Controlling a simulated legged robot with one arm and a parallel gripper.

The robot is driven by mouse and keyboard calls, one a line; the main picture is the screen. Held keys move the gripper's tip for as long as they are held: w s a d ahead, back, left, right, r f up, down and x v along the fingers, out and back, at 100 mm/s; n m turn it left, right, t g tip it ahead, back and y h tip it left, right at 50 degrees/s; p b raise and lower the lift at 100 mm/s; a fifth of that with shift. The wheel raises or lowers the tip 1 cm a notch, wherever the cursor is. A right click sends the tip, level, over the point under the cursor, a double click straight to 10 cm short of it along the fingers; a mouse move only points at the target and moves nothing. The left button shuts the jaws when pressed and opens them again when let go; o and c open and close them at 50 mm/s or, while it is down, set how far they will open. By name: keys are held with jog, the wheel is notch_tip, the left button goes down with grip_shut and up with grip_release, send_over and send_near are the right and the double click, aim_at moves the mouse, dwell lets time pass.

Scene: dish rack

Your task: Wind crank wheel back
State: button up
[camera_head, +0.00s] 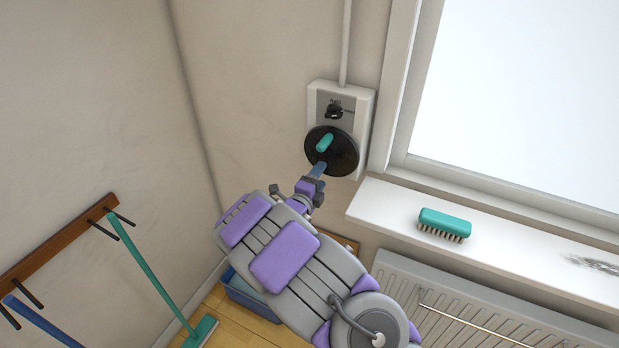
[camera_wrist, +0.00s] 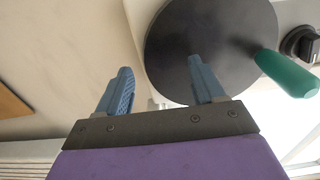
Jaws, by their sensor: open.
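The crank wheel (camera_head: 344,160) is a black disc on a white wall box (camera_head: 361,110), with a green handle (camera_head: 325,142) sticking out at its upper left in the head view. In the wrist view the wheel (camera_wrist: 205,35) fills the top, and its green handle (camera_wrist: 287,74) is at the right. My gripper (camera_wrist: 163,85) is open, with two blue fingers well apart. One finger lies in front of the wheel and the other is left of it. The handle is outside the fingers, to their right. My gripper (camera_head: 318,168) also shows at the wheel's lower edge; contact cannot be told.
A black knob (camera_head: 334,111) sits above the wheel. A window sill (camera_head: 390,207) with a green brush (camera_head: 444,223) is at the right, above a radiator (camera_head: 450,310). A broom (camera_head: 150,270) hangs from a wooden rail (camera_head: 60,240) at left. A blue bin (camera_head: 245,298) is below.

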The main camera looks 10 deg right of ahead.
aim_at(326, 146)
jog(key=s+d+b, duration=0.1)
jog(key=s+d+r+b, duration=0.1)
jog(key=d, duration=0.1)
jog(key=s+d+b, duration=0.1)
jog(key=shift+d+r, duration=0.25)
jog(key=shift+r, duration=0.05)
jog(key=shift+s+d+r, duration=0.35)
jog(key=shift+s+r, duration=0.05)
jog(key=shift+r, duration=0.2)
jog(key=r, duration=0.2)
jog(key=d+r, duration=0.1)
jog(key=shift+s+r, duration=0.2)
jog(key=shift+s, duration=0.1)
jog(key=r, duration=0.1)
jog(key=w+a+r+p, duration=0.1)
jog(key=r, duration=0.1)
jog(key=r+p, duration=0.1)
jog(key=r, duration=0.1)
jog(key=shift+w+a, duration=0.15)
jog(key=shift+a, duration=0.25)
jog(key=shift+w+a+r+p, duration=0.65)
jog(key=shift+a+p, duration=0.1)
jog(key=shift+a, duration=0.15)
jog(key=shift+w+a+r, duration=0.1)
jog(key=shift+w+a, duration=0.3)
jog(key=shift+a, duration=0.1)
jog(key=shift+f, duration=0.2)
grip_shut()
